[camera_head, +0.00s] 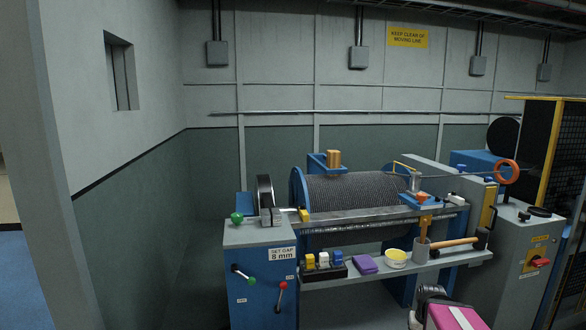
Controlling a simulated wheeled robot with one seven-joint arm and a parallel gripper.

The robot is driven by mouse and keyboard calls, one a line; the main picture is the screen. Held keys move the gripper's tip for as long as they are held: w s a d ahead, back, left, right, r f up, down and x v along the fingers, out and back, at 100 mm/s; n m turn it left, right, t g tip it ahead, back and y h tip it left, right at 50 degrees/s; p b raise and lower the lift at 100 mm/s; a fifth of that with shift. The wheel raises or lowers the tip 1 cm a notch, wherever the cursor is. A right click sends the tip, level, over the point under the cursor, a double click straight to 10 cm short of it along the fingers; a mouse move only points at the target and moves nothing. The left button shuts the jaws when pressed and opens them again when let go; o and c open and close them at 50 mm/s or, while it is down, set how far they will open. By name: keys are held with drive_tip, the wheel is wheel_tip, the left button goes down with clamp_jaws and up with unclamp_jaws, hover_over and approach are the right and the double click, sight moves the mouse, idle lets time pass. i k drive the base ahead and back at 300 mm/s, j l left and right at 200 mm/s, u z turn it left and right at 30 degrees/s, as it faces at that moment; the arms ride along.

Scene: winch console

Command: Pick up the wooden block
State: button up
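A tan, wood-coloured block (333,158) sits in a blue bracket at the top of the cable drum, and looks like the wooden block. My gripper (430,293) seems to be the grey and dark part at the bottom right, beyond a magenta piece of my arm. Its fingers cannot be made out, so I cannot tell if it is open or shut. It is well below and in front of the block, apart from it, and in front of the console shelf.
A wooden-handled mallet (455,243) lies at right. Levers (281,288) stick out from the blue cabinet. A metal rail crosses before the drum (345,190).

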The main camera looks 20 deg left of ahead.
sight(332, 156)
drive_tip(key=u, duration=0.65)
drive_tip(key=k+l+u, duration=0.1)
drive_tip(key=k+l, duration=0.2)
drive_tip(key=l, duration=0.1)
